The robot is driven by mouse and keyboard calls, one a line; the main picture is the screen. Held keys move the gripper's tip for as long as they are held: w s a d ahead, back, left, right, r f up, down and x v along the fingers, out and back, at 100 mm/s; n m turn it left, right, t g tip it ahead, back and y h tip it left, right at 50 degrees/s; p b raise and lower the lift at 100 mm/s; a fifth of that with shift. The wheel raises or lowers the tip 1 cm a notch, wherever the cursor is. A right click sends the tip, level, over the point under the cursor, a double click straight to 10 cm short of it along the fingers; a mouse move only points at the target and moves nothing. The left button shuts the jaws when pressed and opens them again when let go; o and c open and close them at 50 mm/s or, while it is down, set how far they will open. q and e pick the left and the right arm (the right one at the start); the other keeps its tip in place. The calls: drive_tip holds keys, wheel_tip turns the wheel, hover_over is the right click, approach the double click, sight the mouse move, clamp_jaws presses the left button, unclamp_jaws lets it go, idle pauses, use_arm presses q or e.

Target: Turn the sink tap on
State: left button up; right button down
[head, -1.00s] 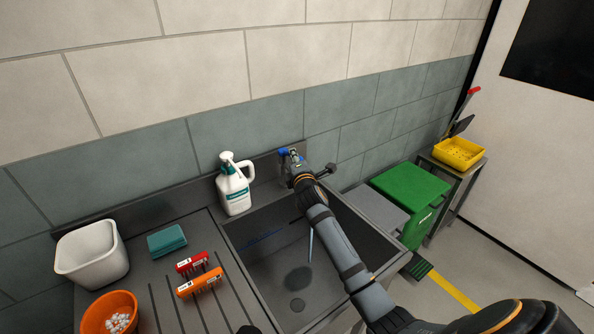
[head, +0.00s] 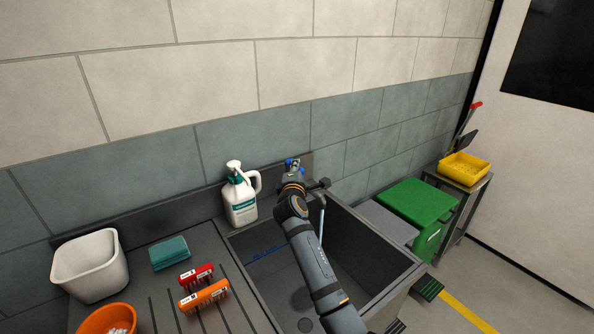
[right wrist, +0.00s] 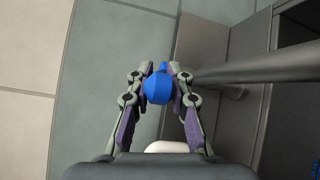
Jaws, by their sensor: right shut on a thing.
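The sink tap stands at the wall behind the basin, its dark spout (head: 321,185) reaching right of my right gripper. A thin pale-blue streak (head: 321,218), looking like running water, hangs below the spout end. The tap's blue handle (right wrist: 158,90) sits between the fingertips of my right gripper (right wrist: 157,78) in the right wrist view; the gripper is shut on it. In the head view the blue handle (head: 288,163) shows just past the gripper (head: 294,169), which hides most of the tap body. My left gripper is not in view.
The sink basin (head: 280,270) lies below my right arm. A white pump jug (head: 241,200) stands close left of the tap. The drainer holds a white tub (head: 90,265), teal sponge (head: 169,252), red and orange blocks (head: 203,295) and an orange bowl (head: 105,320). A green bin (head: 418,203) stands right.

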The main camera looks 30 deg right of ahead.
drive_tip(key=c, duration=1.3)
unclamp_jaws()
drive_tip(key=shift+c, duration=0.2)
drive_tip(key=v, duration=0.7)
drive_tip(key=shift+s, duration=0.25)
drive_tip(key=shift+a, duration=0.1)
